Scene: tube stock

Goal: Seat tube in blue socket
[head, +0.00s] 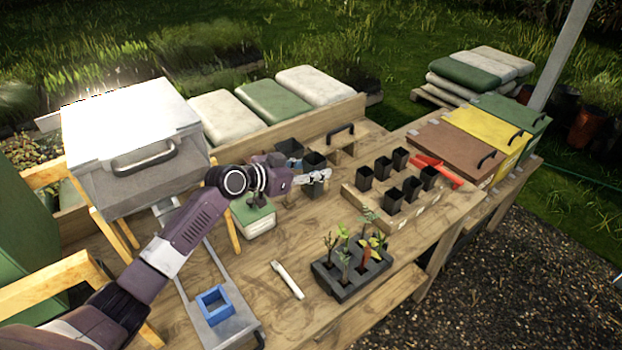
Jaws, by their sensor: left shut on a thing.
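My left gripper (319,175) reaches in from the left over the middle of the wooden bench. It is shut on a small black square tube (314,191), whose upper part is partly hidden by the fingers. The blue socket (215,304) is a square open frame on a grey metal slide (225,328) near the front left of the bench. It looks empty and lies well to the front left of the gripper. My right gripper is not in view.
A black seedling tray (349,289) and a white-handled tool (288,280) lie at the front. Several black pots stand in a wooden rack (420,207) at right. A green-and-white box (254,222) stands below my forearm. A large grey lidded box (132,185) stands at left.

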